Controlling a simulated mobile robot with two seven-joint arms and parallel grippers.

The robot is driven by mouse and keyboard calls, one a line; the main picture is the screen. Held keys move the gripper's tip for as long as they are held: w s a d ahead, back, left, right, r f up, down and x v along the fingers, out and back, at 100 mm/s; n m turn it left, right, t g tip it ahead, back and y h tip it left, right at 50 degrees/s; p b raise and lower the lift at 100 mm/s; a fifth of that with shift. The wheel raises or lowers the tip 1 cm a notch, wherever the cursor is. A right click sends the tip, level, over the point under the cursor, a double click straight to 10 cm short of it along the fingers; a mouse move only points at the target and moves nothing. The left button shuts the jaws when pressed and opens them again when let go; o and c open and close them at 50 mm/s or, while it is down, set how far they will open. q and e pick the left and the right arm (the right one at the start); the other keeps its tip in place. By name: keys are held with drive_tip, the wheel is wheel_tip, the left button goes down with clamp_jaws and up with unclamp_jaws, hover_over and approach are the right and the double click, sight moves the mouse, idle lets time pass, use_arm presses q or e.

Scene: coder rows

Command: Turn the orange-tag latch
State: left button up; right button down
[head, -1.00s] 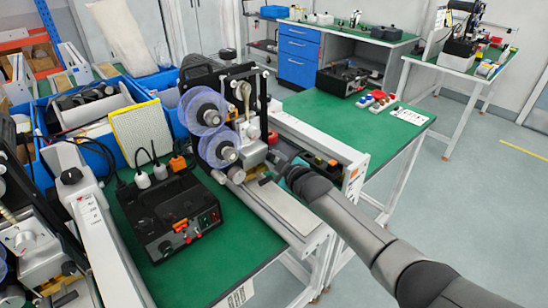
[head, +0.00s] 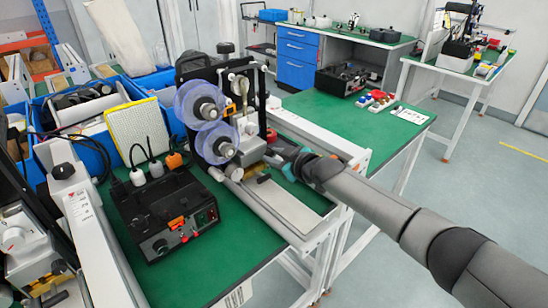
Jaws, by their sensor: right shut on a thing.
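The coder machine (head: 187,72), a black frame with two translucent purple-blue spools (head: 199,104), stands on the green bench. My right gripper (head: 275,158) reaches in from the right at the machine's lower right side. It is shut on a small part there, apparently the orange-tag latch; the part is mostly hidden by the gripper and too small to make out. My left gripper is not in view.
A black control box (head: 150,215) with orange parts and cables stands in front of the machine. Blue bins (head: 90,150) stand at left. The green bench (head: 320,115) behind is mostly clear.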

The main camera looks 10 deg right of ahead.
drive_tip(key=c, duration=0.7)
unclamp_jaws()
drive_tip(key=shift+o, duration=0.2)
